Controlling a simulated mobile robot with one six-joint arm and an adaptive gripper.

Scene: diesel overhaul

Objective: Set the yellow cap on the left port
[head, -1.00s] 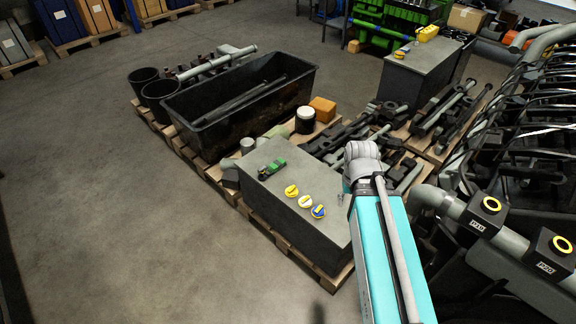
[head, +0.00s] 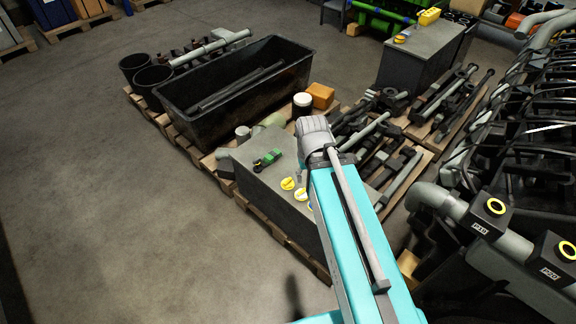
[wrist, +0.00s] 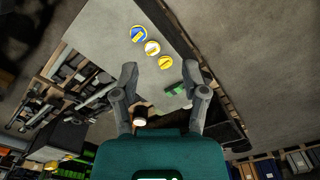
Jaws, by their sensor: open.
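The yellow cap (head: 287,184) lies on the grey bench block, at the far end of a row of three caps. It also shows in the wrist view (wrist: 165,62), just beyond and between my fingertips. My gripper (wrist: 160,74) is open and empty, apart from the cap; my arm hides it in the head view. The left port (head: 489,213) is a dark block with a yellow ring, on a grey pipe at the right. The right port (head: 555,252) is a similar block nearer the right edge.
A white-topped cap (wrist: 152,48) and a blue-topped cap (wrist: 138,34) lie beside the yellow one. A green object (head: 267,159) is on the same block (head: 254,187). A black trough (head: 238,85) stands behind. Pipes and engine parts crowd the right; floor at left is clear.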

